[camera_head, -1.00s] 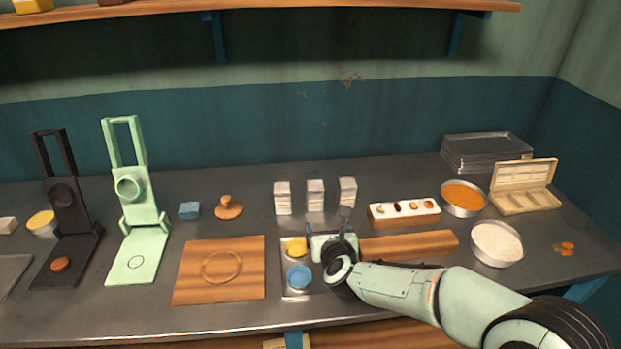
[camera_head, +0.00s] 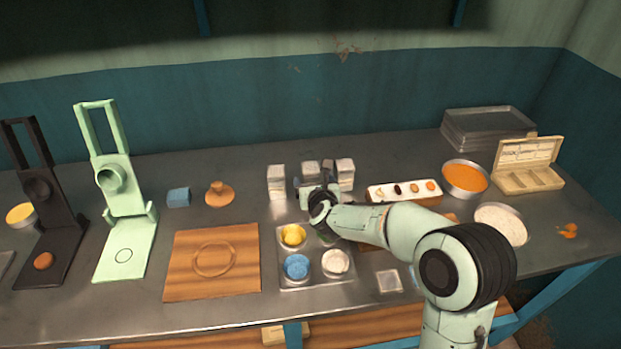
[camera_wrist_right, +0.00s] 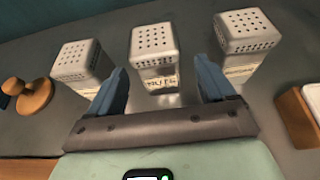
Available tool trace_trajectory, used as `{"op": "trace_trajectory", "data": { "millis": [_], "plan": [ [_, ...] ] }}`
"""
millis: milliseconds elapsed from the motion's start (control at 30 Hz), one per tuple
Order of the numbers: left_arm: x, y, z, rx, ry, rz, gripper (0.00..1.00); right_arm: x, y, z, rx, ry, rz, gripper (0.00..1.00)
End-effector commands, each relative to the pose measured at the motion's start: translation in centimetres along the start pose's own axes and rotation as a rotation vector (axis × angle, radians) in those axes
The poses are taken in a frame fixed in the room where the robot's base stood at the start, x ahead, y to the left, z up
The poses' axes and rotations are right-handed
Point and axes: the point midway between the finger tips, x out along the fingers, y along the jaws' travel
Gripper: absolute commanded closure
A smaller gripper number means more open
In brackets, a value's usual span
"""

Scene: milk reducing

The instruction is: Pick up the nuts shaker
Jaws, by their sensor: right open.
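The nuts shaker is the middle one of three white shakers with perforated tops. In the right wrist view the nuts shaker (camera_wrist_right: 152,42) stands upright, its label reading NUTS. My right gripper (camera_wrist_right: 161,68) is open and empty, with one blue finger on each side of the shaker's lower front in that view; I cannot tell if they touch it. In the head view the nuts shaker (camera_head: 311,169) is partly hidden behind my right gripper (camera_head: 319,187). My left gripper is not in view.
The left shaker (camera_head: 277,182) and right shaker (camera_head: 345,173) stand close on either side. A white box of small pieces (camera_head: 376,192) is to the right. A tray with bowls (camera_head: 285,280) lies in front.

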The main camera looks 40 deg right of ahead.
Motion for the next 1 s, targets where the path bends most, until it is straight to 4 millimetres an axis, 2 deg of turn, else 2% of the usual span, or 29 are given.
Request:
{"op": "trace_trajectory", "data": {
  "millis": [333,633,800,833,1000],
  "plan": [
    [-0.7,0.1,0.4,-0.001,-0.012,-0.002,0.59,4.5,0.2,-0.2,-0.001,0.001,-0.001,0.17],
    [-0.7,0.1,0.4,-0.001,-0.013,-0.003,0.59,5.0,0.2,-0.2,0.0,0.0,0.0,0.17],
    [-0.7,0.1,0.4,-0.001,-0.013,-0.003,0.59,5.0,0.2,-0.2,0.0,0.0,0.0,0.72],
    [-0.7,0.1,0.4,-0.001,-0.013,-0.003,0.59,5.0,0.2,-0.2,0.0,0.0,0.0,0.77],
    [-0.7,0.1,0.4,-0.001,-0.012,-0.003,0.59,5.0,0.2,-0.1,0.0,-0.002,0.0,0.77]
  ]
}}
